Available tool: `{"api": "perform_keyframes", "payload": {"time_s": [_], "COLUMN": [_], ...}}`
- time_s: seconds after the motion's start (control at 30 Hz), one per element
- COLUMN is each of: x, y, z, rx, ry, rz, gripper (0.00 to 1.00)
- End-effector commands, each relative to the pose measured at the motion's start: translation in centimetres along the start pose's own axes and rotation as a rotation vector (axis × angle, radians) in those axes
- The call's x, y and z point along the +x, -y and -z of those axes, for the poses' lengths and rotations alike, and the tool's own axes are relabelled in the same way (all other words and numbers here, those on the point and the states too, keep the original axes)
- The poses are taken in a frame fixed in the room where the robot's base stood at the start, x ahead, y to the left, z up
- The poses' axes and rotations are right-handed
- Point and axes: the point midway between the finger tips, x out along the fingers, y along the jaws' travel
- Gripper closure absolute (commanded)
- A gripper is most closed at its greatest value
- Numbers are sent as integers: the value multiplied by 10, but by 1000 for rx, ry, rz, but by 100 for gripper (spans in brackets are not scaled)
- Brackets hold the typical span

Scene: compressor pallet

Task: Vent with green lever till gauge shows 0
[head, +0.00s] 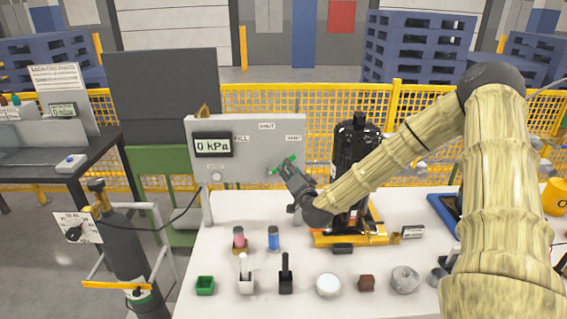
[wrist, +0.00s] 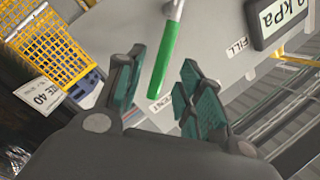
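The gauge (head: 213,145) on the grey panel (head: 250,178) reads 0 kPa; its display also shows, partly cut off, in the wrist view (wrist: 278,18). The green lever (head: 291,158) sits on the panel at its right side, with its green end towards the VENT label (head: 293,138). In the wrist view the green lever (wrist: 162,65) has its green end beside the VENT label (wrist: 160,104). My gripper (head: 282,170) is at the lever. In the wrist view my gripper (wrist: 163,62) is open, its fingers apart on either side of the lever, with gaps showing.
A black compressor (head: 352,150) on a yellow base stands right of the panel, close behind my arm. Several small items, including a green box (head: 205,285) and a white round container (head: 328,285), line the front of the white table. A gas cylinder (head: 130,245) stands at left.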

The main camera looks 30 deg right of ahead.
Motion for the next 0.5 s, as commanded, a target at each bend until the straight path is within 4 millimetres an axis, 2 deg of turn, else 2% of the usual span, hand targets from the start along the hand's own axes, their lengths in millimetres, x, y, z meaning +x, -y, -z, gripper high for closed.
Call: {"api": "perform_keyframes", "payload": {"time_s": [0.2, 0.5], "x": [30, 52], "y": [2, 2], "z": [0, -2], "rx": [-2, 0], "ry": [1, 4], "rz": [1, 2], "gripper": [63, 63]}}
